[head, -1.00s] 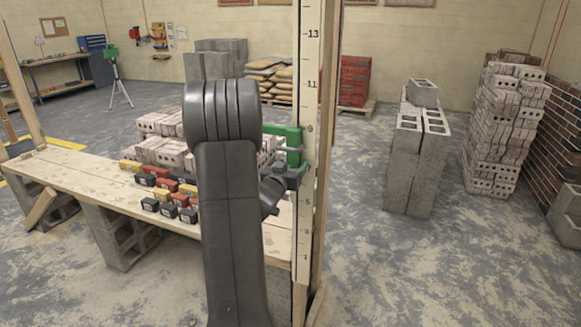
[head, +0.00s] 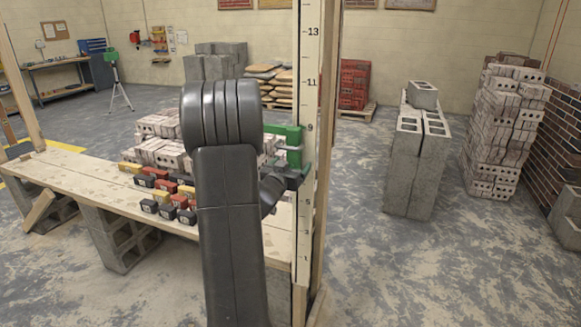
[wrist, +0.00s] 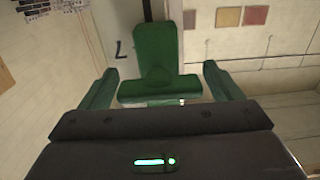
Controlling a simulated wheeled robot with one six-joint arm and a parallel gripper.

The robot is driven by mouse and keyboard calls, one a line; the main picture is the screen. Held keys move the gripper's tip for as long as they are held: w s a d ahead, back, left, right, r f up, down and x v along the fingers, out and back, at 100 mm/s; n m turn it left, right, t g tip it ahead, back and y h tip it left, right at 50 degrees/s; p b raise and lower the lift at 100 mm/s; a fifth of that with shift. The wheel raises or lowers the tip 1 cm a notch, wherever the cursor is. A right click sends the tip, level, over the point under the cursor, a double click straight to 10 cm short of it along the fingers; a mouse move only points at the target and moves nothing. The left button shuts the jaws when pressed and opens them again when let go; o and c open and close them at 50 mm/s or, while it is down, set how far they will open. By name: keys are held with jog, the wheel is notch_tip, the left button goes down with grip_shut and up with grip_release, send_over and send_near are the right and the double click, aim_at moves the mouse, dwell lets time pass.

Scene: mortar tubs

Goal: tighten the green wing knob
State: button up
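The green clamp (head: 295,138) sits on the upright numbered pole (head: 306,60), partly behind my arm in the head view. In the wrist view, the clamp's green body (wrist: 158,45) stands upright, and the green wing knob (wrist: 158,92) shows as a wide bar with a rounded hub. My gripper (wrist: 161,72) is open, with one finger to the left and one to the right of the knob. Gaps show between the knob and both fingers. In the head view my gripper (head: 288,177) is just below the clamp and mostly hidden by my arm.
Concrete blocks (head: 412,165) and a brick stack (head: 503,125) stand to the right. The floor between the pole and these is clear.

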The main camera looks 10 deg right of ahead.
jog(key=shift+s+a, duration=0.1)
jog(key=b+v, duration=0.3)
jog(key=v, duration=1)
jog(key=shift+s+a, duration=0.2)
jog(key=shift+s, duration=0.05)
jog(key=p+x, duration=0.3)
jog(key=x, duration=1.1)
jog(key=shift+d, duration=0.1)
jog(key=shift+p, duration=0.5)
jog(key=shift+n, duration=0.3)
jog(key=shift+f+b, duration=0.15)
jog(key=shift+b, duration=0.25)
